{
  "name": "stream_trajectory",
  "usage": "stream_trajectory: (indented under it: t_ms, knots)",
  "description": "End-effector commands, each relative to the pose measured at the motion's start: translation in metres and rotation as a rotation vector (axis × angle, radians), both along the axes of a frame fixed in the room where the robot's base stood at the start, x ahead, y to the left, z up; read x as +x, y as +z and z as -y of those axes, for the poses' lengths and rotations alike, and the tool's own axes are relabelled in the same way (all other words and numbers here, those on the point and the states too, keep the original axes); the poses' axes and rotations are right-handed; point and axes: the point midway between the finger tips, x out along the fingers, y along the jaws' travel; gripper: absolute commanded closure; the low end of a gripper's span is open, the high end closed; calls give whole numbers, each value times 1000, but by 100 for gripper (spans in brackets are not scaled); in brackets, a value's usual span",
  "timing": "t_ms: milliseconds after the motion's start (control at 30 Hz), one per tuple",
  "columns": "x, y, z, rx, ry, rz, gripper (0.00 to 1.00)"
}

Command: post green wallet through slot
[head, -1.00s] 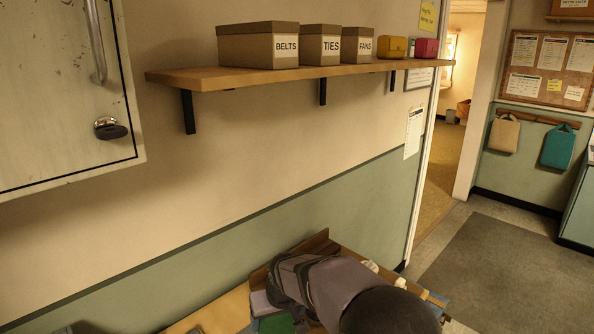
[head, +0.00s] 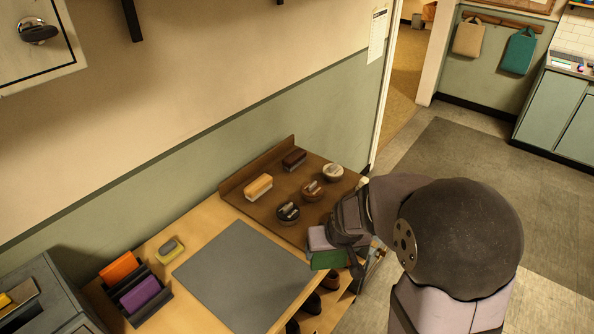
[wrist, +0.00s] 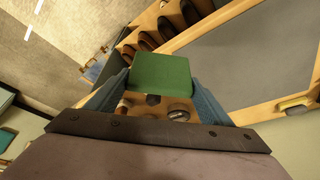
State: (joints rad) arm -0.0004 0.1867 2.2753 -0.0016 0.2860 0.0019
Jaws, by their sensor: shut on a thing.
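The green wallet (head: 328,260) is in my gripper (head: 322,243), over the front right of the bench. In the wrist view the wallet (wrist: 161,76) sits flat between the two blue-grey fingers of my gripper (wrist: 160,92), its far part sticking out past them. My gripper is shut on it. The wallet appears raised above the bench edge and the shoe shelf. I cannot make out a slot for certain. A dark grey box (head: 62,302) at the lower left, partly cut off, has a yellow item on or in its top.
A black rack (head: 152,314) holds an orange wallet (head: 118,268) and a purple wallet (head: 141,294). A yellow-grey sponge-like block (head: 171,249) lies nearby. Brushes and round tins stand on a brown board (head: 262,205). The grey mat (head: 243,268) is clear. Shoes (head: 311,303) sit below.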

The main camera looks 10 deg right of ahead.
Motion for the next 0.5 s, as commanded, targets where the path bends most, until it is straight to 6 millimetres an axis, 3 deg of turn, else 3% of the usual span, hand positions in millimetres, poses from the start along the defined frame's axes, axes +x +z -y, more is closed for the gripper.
stream_trajectory:
  t_ms: [167, 267, 367, 500]
  knots:
    - [9, 7, -15, 0, 28, 6, 49]
    - [20, 15, -34, 0, 62, 13, 49]
    - [32, 26, -63, 1, 107, 22, 49]
    - [49, 44, -115, 3, 182, 39, 49]
